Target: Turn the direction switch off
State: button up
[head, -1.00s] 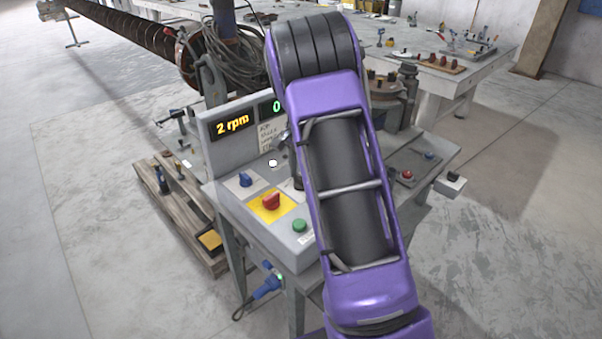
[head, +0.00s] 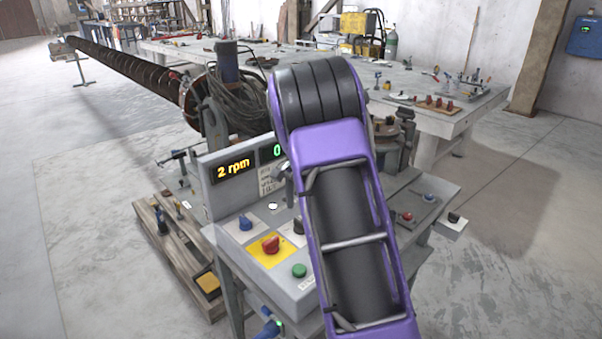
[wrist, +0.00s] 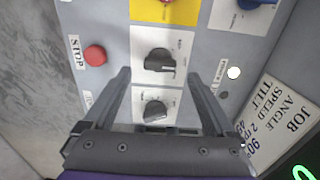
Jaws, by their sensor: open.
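The control panel (head: 228,240) has several knobs and buttons. In the wrist view, an upper black knob (wrist: 160,61) on a white plate lies just beyond my fingertips, and a lower black knob (wrist: 154,111) shows between my fingers. Their small labels are unreadable, so I cannot tell which is the direction switch. One black knob (head: 299,226) also shows in the head view beside my arm. My gripper (wrist: 158,79) is open and empty, its fingers either side of the knob column. Contact with the panel cannot be judged. In the head view my arm hides the gripper.
A red STOP button (wrist: 95,55) sits left of my fingers, a white button (wrist: 235,73) right. The panel also has a red knob on yellow (head: 270,244), a blue knob (head: 245,223) and a green button (head: 299,270). A display (head: 233,170) reads "2 rpm".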

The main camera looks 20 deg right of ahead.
notch_tip(320, 180, up, 14)
jog(key=p, duration=0.1)
jog(key=shift+f, duration=0.15)
dwell(0.4)
